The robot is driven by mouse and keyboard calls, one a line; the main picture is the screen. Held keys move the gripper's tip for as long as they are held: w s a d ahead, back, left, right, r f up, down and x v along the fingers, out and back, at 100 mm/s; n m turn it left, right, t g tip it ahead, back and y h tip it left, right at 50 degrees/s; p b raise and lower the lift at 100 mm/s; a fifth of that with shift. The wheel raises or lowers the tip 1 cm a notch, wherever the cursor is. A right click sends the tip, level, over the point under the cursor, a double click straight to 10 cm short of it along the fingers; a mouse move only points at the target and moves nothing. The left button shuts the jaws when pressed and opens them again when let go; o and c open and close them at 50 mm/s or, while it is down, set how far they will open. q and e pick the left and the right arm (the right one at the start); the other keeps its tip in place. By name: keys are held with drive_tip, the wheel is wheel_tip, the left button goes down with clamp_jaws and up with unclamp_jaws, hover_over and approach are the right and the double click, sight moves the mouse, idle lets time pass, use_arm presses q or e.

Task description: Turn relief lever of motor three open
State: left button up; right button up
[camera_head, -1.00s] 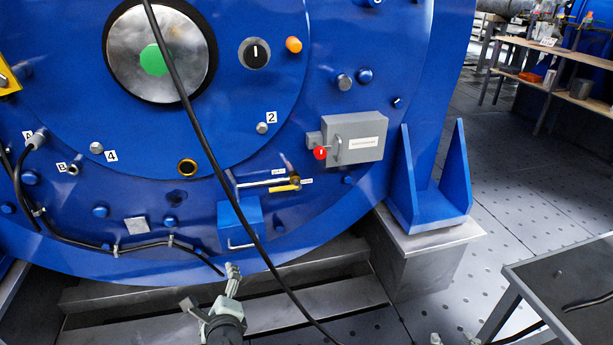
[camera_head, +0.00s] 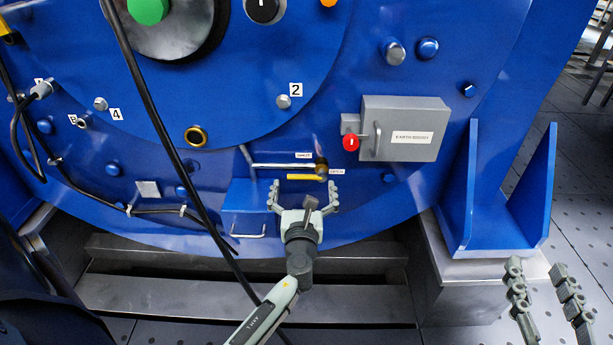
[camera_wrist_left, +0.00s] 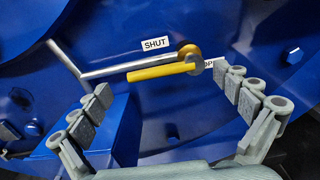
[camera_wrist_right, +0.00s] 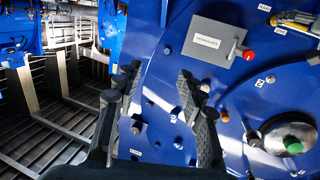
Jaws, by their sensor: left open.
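The yellow relief lever (camera_head: 298,177) lies nearly level on the blue motor, pointing left from its brass pivot (camera_wrist_left: 188,55). A SHUT label (camera_head: 304,155) is above it and an OPEN label (camera_head: 337,171) is to the right of the pivot. My left gripper (camera_head: 305,190) is open and empty just in front of and below the lever. In the left wrist view the yellow lever (camera_wrist_left: 160,72) shows beyond and between the spread fingers, with no clear contact; the right finger partly hides the OPEN label. My right gripper (camera_head: 537,268) is open and empty at the lower right.
A silver pipe (camera_head: 280,166) runs just above the lever. A blue box (camera_head: 240,205) with a handle is below left. A black cable (camera_head: 185,180) hangs across the front. A grey earth box (camera_head: 415,118) with a red knob is to the right, above a blue bracket (camera_head: 475,225).

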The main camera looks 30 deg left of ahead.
sight(305, 177)
use_arm(q)
drive_tip(key=shift+x, duration=1.75)
use_arm(e)
drive_tip(key=shift+a+r+t, duration=0.2)
drive_tip(key=shift+r+t, duration=0.1)
drive_tip(key=shift+r, duration=0.1)
use_arm(q)
drive_tip(key=shift+d, duration=0.1)
drive_tip(key=shift+c, duration=0.2)
